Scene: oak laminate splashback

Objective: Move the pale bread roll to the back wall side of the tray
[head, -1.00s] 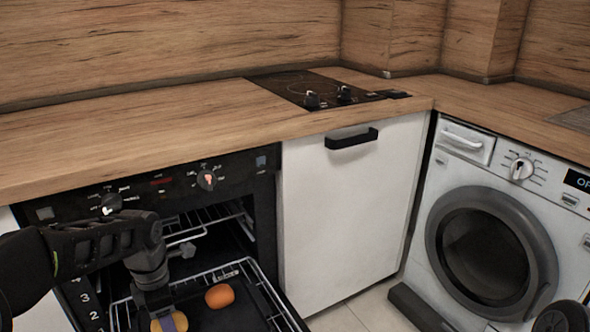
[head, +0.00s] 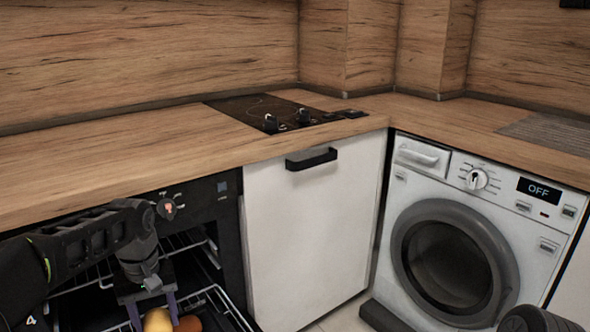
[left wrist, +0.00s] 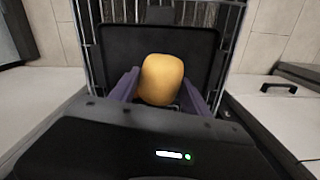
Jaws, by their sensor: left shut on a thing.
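The pale bread roll (left wrist: 161,79) is yellow and sits between the two purple fingers of my left gripper (left wrist: 159,86) in the left wrist view. The gripper is shut on it. In the head view the roll (head: 158,321) shows at the bottom edge, under my left gripper (head: 150,305). The dark tray (left wrist: 115,52) lies behind the roll in the left wrist view; I cannot tell how high the roll is above it. A reddish-brown roll (head: 188,324) shows just right of the pale one in the head view. My right gripper is not in view.
The tray is at the open oven (head: 205,200), among wire rack rails (head: 218,292). The wooden worktop (head: 110,150) overhangs the oven. A white cabinet (head: 300,235) and a washing machine (head: 455,240) stand to the right.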

